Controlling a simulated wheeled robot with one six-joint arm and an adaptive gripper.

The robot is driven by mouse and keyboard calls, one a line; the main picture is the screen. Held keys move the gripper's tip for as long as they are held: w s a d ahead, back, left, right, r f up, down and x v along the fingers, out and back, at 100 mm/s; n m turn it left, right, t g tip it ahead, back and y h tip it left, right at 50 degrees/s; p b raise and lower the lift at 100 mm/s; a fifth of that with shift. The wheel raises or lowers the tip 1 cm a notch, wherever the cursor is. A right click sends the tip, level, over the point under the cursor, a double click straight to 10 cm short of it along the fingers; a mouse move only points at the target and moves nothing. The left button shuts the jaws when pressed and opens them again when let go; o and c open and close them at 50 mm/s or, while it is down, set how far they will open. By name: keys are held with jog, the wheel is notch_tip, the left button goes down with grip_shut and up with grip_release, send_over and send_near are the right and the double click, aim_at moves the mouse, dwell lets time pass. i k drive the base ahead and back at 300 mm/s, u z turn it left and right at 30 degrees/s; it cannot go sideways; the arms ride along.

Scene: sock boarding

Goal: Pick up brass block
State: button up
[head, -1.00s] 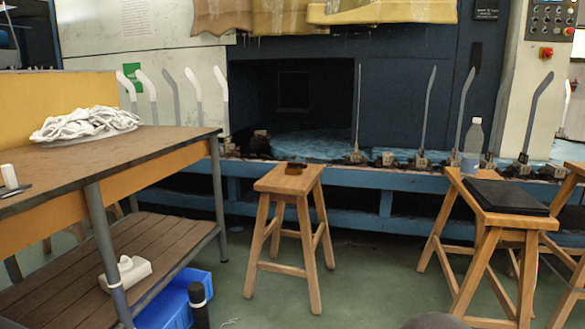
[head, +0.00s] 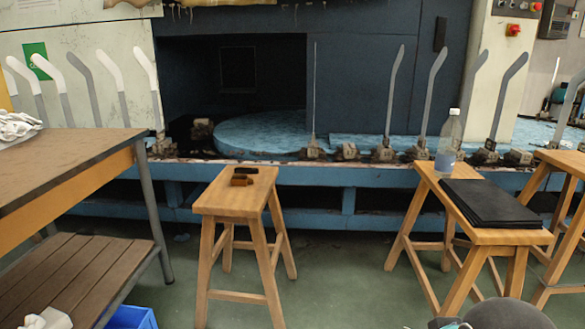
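A small brown, brass-like block (head: 241,180) lies on top of the wooden stool (head: 224,202) in the middle left of the head view. A dark, flat piece (head: 246,170) lies right behind it on the same seat; I cannot tell whether the two touch. My gripper is not in view. Only a rounded grey part, probably of my own arm, shows at the bottom right edge.
A workbench (head: 70,153) with white cloth stands at left, with a blue bin (head: 132,318) below. At right, another stool (head: 425,180) holds a bottle (head: 448,145) and black folder (head: 490,203). The blue machine ledge (head: 330,176) runs behind. Green floor between the stools is clear.

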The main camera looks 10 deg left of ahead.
aim_at(239, 180)
jog(key=i, duration=1.1)
jog(key=u, duration=0.35)
